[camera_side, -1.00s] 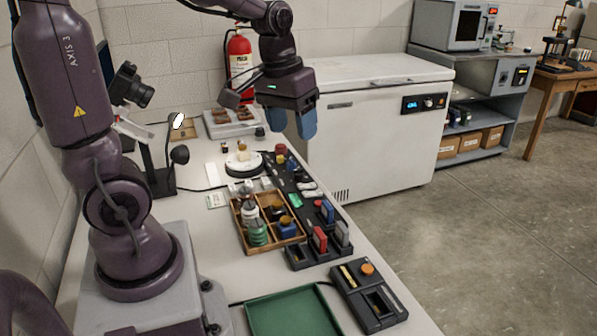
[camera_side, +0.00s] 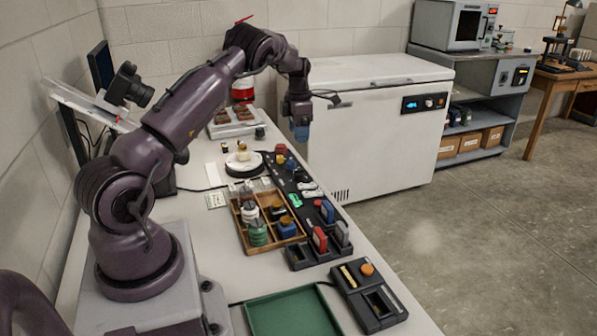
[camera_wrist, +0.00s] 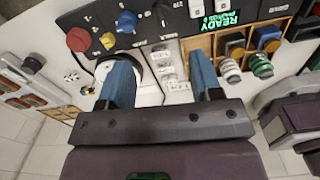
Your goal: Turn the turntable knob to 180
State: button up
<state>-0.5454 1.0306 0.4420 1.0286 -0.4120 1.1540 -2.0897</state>
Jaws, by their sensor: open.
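The turntable (camera_side: 243,164) is a white disc with a dark rim on the bench, with a small tan object on it. In the wrist view its disc (camera_wrist: 147,88) is partly hidden behind my left finger. A black control panel (camera_side: 303,181) lies beside it, carrying a red knob (camera_wrist: 80,39), a yellow knob (camera_wrist: 108,40) and a dark blue-grey knob (camera_wrist: 127,21). I cannot tell from the labels which knob is the turntable's, nor its setting. My gripper (camera_wrist: 160,82) is open and empty, its blue fingers apart. In the side view it hangs above the bench's far right edge (camera_side: 301,133), apart from the panel.
A wooden tray (camera_side: 244,232) with several bottles stands near the panel. A green READY display (camera_wrist: 219,19) is lit on the panel. A white chest freezer (camera_side: 375,130) borders the bench on the right. A green tray (camera_side: 292,313) lies at the near end.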

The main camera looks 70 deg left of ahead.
aim_at(298, 170)
jog(key=shift+n, duration=0.6)
notch_tip(298, 170, down, 13)
jog(key=shift+d, duration=0.1)
jog(key=c, duration=0.9)
